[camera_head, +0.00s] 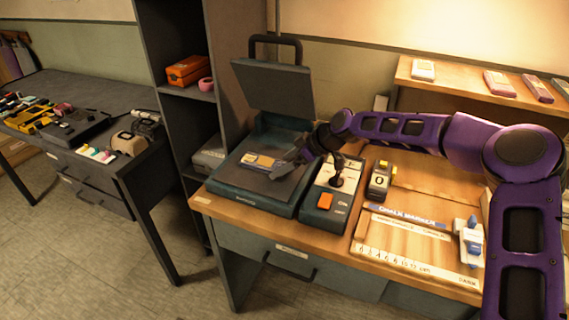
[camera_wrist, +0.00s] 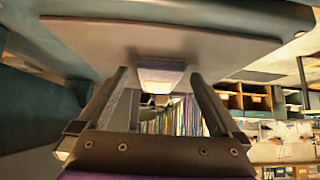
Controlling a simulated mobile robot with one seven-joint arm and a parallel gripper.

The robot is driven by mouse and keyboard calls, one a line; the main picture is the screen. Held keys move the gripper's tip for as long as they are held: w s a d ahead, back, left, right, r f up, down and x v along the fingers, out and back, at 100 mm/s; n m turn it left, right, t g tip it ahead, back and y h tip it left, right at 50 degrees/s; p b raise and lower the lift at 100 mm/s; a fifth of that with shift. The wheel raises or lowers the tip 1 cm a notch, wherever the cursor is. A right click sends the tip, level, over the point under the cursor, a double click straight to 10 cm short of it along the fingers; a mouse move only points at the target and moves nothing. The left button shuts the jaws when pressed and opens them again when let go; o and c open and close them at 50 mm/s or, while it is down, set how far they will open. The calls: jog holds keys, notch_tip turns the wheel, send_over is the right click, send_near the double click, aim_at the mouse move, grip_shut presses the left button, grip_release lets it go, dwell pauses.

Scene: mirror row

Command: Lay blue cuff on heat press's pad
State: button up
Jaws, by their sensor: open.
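The heat press stands on the wooden bench with its lid (camera_head: 275,88) raised. Its dark flat pad (camera_head: 238,178) is exposed. A small flat piece with blue-grey and yellowish parts, which looks like the blue cuff (camera_head: 258,161), lies on the pad. In the wrist view the cuff (camera_wrist: 160,78) shows a pale lilac side and a brightly lit end, against the grey pad (camera_wrist: 95,38). My gripper (camera_head: 280,170) is low over the pad beside the cuff. Its two fingers (camera_wrist: 160,88) are spread with the cuff between them, and gaps show on both sides.
A control box (camera_head: 325,202) with an orange button sits right of the press. A yellow-and-grey device (camera_head: 380,180) and a ruled board (camera_head: 410,262) lie further right. A raised shelf (camera_head: 450,85) holds several flat pieces. A dark shelf unit (camera_head: 165,60) stands left.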

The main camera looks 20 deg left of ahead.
jog(key=v, duration=1.2)
jog(key=shift+p, duration=0.4)
